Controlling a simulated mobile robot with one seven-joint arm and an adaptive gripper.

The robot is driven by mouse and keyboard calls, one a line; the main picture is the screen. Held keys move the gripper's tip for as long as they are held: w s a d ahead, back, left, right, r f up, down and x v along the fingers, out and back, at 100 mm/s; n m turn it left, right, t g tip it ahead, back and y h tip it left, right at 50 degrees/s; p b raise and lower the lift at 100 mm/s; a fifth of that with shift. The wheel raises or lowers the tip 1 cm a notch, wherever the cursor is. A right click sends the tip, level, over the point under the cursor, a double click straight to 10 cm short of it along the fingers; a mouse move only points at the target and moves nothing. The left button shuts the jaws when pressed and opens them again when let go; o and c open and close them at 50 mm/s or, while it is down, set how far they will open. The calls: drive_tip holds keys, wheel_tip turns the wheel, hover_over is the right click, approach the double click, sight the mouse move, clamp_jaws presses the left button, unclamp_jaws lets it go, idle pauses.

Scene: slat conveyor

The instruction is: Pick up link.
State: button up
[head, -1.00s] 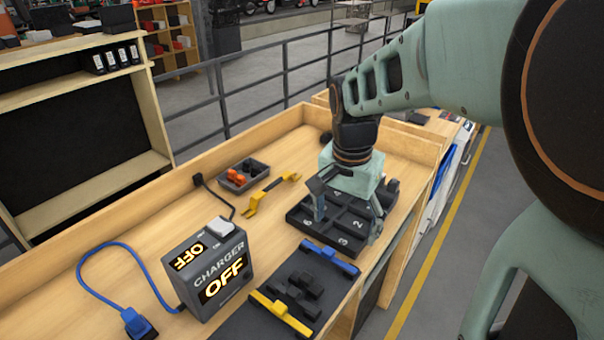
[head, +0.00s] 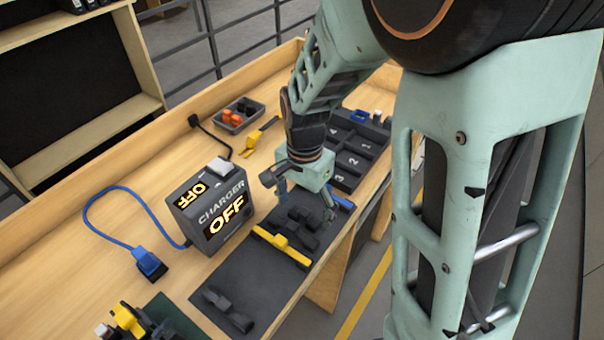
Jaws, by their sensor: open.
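Dark link-shaped pieces (head: 299,228) lie on the black mat (head: 262,290) between a yellow bar (head: 284,246) and a blue bar (head: 342,203). Another dark link-like piece (head: 228,311) lies apart on the mat, nearer the front. Which one is the task's link I cannot tell. My gripper (head: 305,204) is open and empty, pointing down above the pieces between the bars. Its fingers partly cover the far end of these pieces and the blue bar. Whether the fingertips touch anything is not clear.
A charger box (head: 210,208) reading OFF stands left of the mat, with a blue cable and plug (head: 150,264). A numbered black tray (head: 345,180) lies behind my gripper. A small grey bin (head: 240,115) and yellow tool (head: 259,138) lie farther back. Bare wood shows at left.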

drive_tip(key=shift+f, duration=0.8)
drive_tip(key=shift+c, duration=0.3)
drive_tip(key=c, duration=1)
drive_tip(key=shift+r, duration=0.15)
